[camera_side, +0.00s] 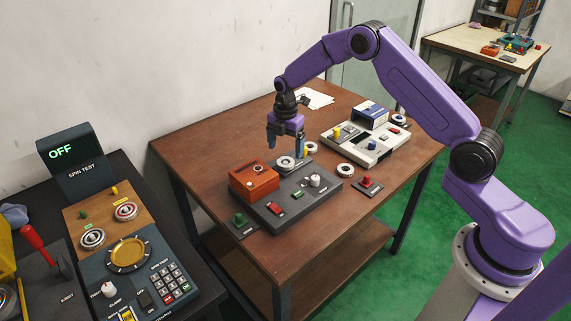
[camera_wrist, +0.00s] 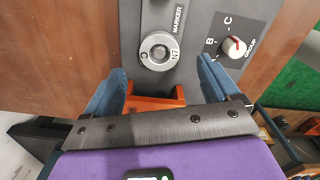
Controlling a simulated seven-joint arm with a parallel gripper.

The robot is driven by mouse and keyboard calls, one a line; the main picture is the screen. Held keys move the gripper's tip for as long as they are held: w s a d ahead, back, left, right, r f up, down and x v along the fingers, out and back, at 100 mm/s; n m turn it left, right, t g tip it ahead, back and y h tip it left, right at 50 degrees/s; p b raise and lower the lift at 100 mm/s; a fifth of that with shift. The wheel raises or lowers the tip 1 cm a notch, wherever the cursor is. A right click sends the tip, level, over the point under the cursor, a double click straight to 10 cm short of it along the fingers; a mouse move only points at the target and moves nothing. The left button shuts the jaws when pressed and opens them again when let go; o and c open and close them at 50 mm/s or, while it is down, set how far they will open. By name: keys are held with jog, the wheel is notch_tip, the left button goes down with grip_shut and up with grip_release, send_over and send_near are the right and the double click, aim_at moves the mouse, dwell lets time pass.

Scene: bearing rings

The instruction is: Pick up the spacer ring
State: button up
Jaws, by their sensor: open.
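A grey metal ring (camera_side: 286,162) sits on the dark grey panel under my gripper. The wrist view shows this ring (camera_wrist: 148,47) from above, around a centre boss, with a small "N7" tag on its right. Another pale ring (camera_side: 345,170) lies on the wooden table to the right, and a small yellowish ring (camera_side: 311,148) lies behind the panel. I cannot tell for certain which one is the spacer ring. My gripper (camera_side: 286,147) points down with its blue fingers apart, above the panel ring.
An orange box (camera_side: 254,182) stands on the panel (camera_side: 275,220) left of the ring. A knob (camera_side: 315,181) is to the right.

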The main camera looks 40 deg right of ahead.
aim_at(285, 162)
jog(key=shift+f, duration=2.4)
jog(key=c, duration=1.4)
jog(key=shift+w+r, duration=0.1)
